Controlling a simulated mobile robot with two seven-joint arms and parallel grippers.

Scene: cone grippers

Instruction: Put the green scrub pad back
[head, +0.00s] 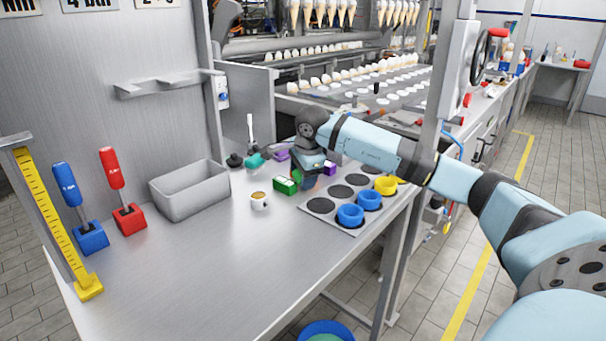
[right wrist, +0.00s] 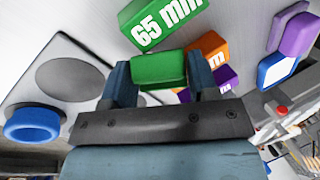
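The green scrub pad (right wrist: 158,68) is between the two fingers of my right gripper (right wrist: 160,78), which touch its sides. In the head view this gripper (head: 308,180) points down over the table, and the pad (head: 297,175) shows only in part beside it. A green block marked 65 mm (right wrist: 168,20) lies just beyond the pad in the right wrist view. It also shows as a green block (head: 284,187) left of the gripper in the head view. I cannot tell whether pad and block touch. My left gripper is out of view.
Orange (right wrist: 212,46) and purple (right wrist: 222,76) blocks stand close to the gripper. A purple pad (right wrist: 296,36) sits near a blue block (right wrist: 277,68). A plate with dark round spots (head: 320,206) holds blue and yellow rings. A cup (head: 259,201) and grey bin (head: 190,190) stand left.

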